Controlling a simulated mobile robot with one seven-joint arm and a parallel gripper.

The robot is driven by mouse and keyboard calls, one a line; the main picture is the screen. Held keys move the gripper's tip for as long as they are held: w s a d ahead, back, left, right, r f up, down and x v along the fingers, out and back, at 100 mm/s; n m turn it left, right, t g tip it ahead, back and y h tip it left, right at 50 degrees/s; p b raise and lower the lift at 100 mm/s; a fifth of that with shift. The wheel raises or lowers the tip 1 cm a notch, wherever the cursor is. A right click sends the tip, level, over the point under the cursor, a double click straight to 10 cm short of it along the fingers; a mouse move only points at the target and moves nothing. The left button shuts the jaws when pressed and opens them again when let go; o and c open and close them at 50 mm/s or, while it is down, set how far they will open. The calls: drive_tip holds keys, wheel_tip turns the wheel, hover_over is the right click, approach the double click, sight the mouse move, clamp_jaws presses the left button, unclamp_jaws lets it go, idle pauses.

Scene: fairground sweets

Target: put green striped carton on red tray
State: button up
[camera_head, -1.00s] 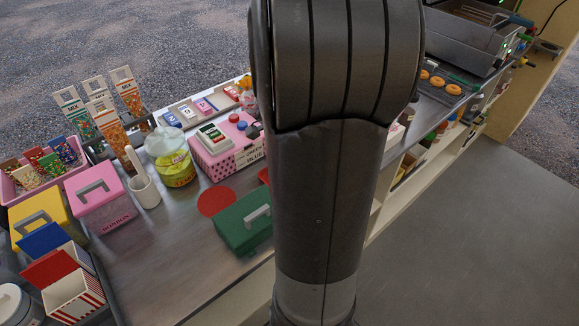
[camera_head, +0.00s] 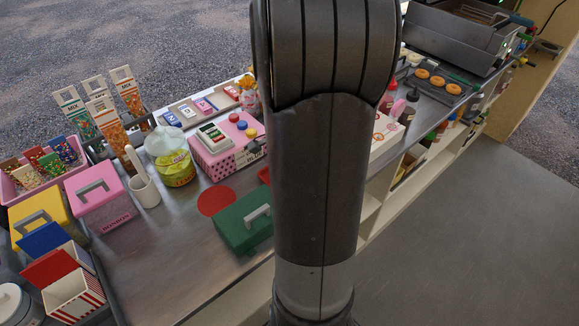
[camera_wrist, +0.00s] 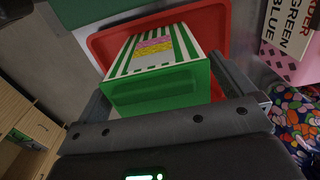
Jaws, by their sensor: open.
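The green striped carton (camera_wrist: 158,62), green and white with a yellow and pink patch, shows in the wrist view. It lies within the outline of the red tray (camera_wrist: 222,22) and appears to rest on it. My gripper (camera_wrist: 160,82) is open, with one finger at each side of the carton's near end. In the head view my arm hides the carton and gripper, and only a sliver of the red tray (camera_head: 265,176) shows.
A green box with a grey handle (camera_head: 243,222) stands beside the tray. A pink dotted box (camera_head: 225,155) is behind it, near a lidded jar (camera_head: 171,156). A red disc (camera_head: 216,201) lies on the counter. Bare counter (camera_head: 165,255) shows at the front left.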

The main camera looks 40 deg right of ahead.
wheel_tip(320, 180, up, 12)
drive_tip(key=shift+r, duration=0.2)
drive_tip(key=s+a+r+n+t, duration=0.2)
drive_tip(key=a+n, duration=0.4)
drive_tip(key=a, duration=0.1)
drive_tip(key=s+a+r+n+t, duration=0.1)
drive_tip(key=s+a+r+n, duration=0.1)
drive_tip(key=a+n, duration=0.4)
drive_tip(key=s+a+r+n+t, duration=0.2)
drive_tip(key=s+a+n, duration=0.2)
drive_tip(key=a, duration=0.6)
drive_tip(key=shift+s+r+n+t, duration=0.15)
drive_tip(key=shift+s+n+t, duration=0.15)
drive_tip(key=shift+n, duration=0.7)
